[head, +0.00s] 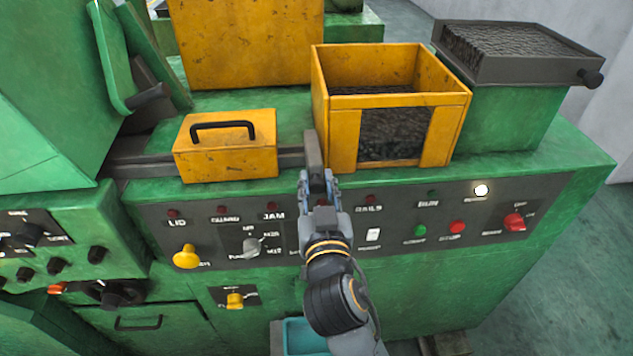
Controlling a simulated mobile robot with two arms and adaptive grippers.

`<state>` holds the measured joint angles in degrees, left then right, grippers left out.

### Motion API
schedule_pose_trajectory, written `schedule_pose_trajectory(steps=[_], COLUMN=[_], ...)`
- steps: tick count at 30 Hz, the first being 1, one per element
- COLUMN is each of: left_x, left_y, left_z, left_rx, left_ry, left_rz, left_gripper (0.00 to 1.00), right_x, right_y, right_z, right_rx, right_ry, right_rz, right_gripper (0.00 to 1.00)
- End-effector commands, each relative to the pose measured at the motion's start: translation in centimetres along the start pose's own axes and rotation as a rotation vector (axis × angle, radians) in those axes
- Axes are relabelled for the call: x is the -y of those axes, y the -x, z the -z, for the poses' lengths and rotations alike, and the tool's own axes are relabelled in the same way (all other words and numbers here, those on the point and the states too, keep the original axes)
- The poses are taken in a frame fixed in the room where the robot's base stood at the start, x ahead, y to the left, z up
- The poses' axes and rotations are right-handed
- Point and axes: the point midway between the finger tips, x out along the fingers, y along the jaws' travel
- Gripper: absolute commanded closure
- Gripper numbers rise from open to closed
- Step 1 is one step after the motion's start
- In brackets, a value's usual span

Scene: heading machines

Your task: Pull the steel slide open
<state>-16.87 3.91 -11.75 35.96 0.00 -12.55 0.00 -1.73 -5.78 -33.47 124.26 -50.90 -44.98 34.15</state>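An upright grey steel bar (313,148), which looks like the slide or its handle, stands at the left front corner of the open yellow bin (343,135). A dark steel rail (290,158) runs sideways behind it. My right gripper (316,182) is at the bar's lower end, with its fingers pointing away from me and close to the bar. The view does not show clearly whether the fingers are closed on it. My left gripper is not in view.
A yellow box with a black handle (226,150) sits left of the bar. A panel of knobs, buttons and lamps (400,215) lies below my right gripper. A dark tray (515,55) stands at the upper right. The green ledge (545,165) at right is clear.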

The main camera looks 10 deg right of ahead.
Motion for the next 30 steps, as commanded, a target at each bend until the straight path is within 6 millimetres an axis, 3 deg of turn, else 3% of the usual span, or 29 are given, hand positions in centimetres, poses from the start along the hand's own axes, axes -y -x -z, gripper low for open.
schedule_pose_trajectory(steps=[1,3,14,24,30], left_x=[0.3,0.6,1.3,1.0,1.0], left_y=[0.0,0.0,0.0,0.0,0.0], left_z=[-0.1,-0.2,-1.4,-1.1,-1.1], left_rx=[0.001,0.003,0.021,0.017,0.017], left_ry=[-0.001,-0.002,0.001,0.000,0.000], left_rz=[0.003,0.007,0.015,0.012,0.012], left_gripper=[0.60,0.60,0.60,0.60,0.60], right_x=[0.0,0.0,0.0,0.0,0.1], right_y=[0.0,0.0,0.5,5.6,7.3], right_z=[-0.2,-0.2,-0.1,-0.2,-0.1], right_rx=[0.004,0.003,0.002,0.005,0.003], right_ry=[0.001,0.001,0.000,-0.002,0.001], right_rz=[0.001,0.000,0.001,0.001,0.000], right_gripper=[0.60,0.50,0.50,0.50,0.50])
